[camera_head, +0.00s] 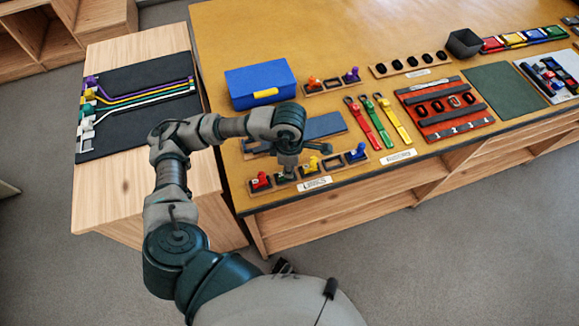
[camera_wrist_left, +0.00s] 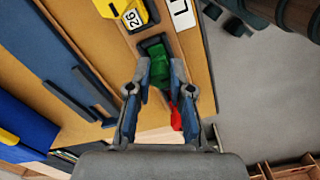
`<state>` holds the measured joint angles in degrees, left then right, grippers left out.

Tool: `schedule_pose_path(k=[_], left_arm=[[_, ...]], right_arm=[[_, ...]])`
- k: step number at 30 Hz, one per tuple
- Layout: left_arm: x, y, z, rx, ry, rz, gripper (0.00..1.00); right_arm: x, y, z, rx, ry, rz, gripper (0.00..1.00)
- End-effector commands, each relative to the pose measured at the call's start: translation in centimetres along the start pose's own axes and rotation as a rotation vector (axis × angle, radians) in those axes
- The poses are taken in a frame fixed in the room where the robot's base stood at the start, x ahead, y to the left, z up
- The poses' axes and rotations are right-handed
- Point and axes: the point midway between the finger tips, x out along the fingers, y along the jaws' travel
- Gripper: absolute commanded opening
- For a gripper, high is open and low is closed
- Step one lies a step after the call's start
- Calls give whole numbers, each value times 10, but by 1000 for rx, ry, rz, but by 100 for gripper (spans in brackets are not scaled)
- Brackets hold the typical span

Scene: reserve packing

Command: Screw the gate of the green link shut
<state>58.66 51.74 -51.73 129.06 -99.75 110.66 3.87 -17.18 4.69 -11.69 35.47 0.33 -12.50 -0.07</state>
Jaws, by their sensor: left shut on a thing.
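The green link (camera_wrist_left: 163,79) sits in a dark slot of the wooden link rack (camera_wrist_left: 123,23), between my left fingers in the left wrist view. Its gate is largely hidden by the fingers. In the head view only a little of the green link (camera_head: 283,178) shows under the hand. My left gripper (camera_head: 287,172) points down over it and is shut on it; it also shows in the left wrist view (camera_wrist_left: 160,70). My right gripper is not in view.
A red link (camera_head: 260,182) stands beside it, with yellow (camera_head: 310,167) and blue (camera_head: 356,153) links on the other side. A white label (camera_head: 314,184) lies in front. A blue box (camera_head: 260,84) and blue slab (camera_head: 318,126) lie behind.

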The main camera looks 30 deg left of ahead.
Motion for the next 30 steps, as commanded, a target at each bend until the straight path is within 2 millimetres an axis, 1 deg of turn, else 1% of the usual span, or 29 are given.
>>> schedule_pose_path(k=[2, 10, 11, 12, 14, 24, 26, 29, 30], left_arm=[[2, -1, 1, 28, -3, -3, 0], [0, -2, 1, 42, -4, -3, 0], [0, -2, 1, 41, -4, -3, 25], [0, -2, 1, 41, -3, -3, 35], [0, -1, 1, 40, -3, -3, 50], [-2, 0, -1, 38, -3, -1, 50], [-8, 0, 0, 37, -5, 0, 50], [-24, 1, 0, 38, -6, 2, 50], [-32, 1, 0, 39, -6, 3, 50]], right_arm=[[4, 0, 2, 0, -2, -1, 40], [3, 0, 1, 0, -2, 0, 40], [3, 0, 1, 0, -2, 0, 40], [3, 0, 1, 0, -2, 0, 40], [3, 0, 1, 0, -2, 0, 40], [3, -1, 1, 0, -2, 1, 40], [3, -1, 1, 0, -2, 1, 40], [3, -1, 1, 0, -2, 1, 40], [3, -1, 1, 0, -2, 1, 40]])
